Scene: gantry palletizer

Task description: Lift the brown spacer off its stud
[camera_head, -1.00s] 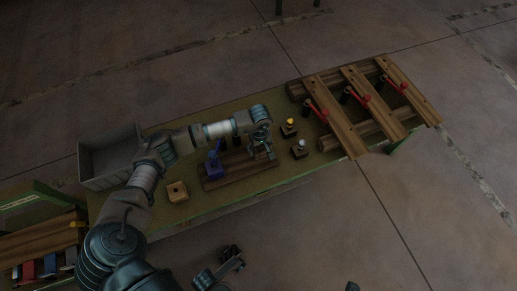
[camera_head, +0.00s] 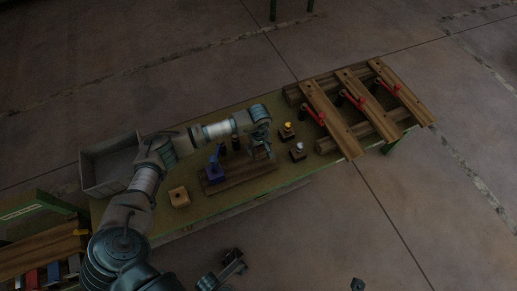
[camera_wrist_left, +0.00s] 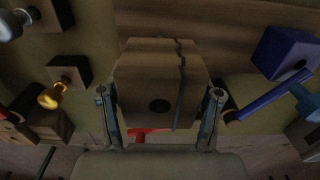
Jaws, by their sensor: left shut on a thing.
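My left gripper (camera_head: 263,153) is over the bench, at the right end of a long wooden board (camera_head: 238,183). In the left wrist view its two fingers (camera_wrist_left: 160,118) stand on either side of a brown wooden block, the brown spacer (camera_wrist_left: 150,72), and are shut on it. The spacer has a dark round hole and a dark jagged line down its face. In the head view the gripper mostly hides it. The stud is not visible, and I cannot tell whether the spacer is clear of it. What seems to be my right gripper (camera_head: 232,268) shows small and dark at the bottom.
Yellow-knobbed (camera_head: 287,130) and grey-knobbed (camera_head: 298,151) blocks stand to the right, before beams with red handles (camera_head: 335,120).

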